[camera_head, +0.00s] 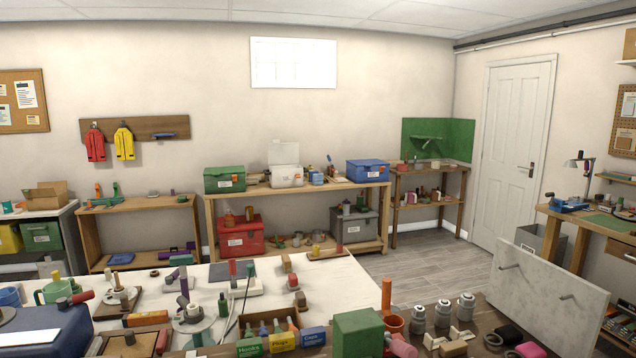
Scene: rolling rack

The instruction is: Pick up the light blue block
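I cannot pick out a light blue block with certainty. A small light blue item (316,178) sits on the top of the wooden rack (345,186) at the back, between a white box (287,176) and a blue case (368,170); it is too small to tell its shape. A small blue box marked "Caps" (313,337) stands on the near table beside the yellow "Plugs" box (283,341). Neither of my grippers shows in the head view.
The near table (320,281) is cluttered with tools, a green block (358,333), several grey cylinders and a blue case (45,330). A grey slab (550,283) stands upright at the right. Open grey floor (425,262) lies between the near table and the back benches.

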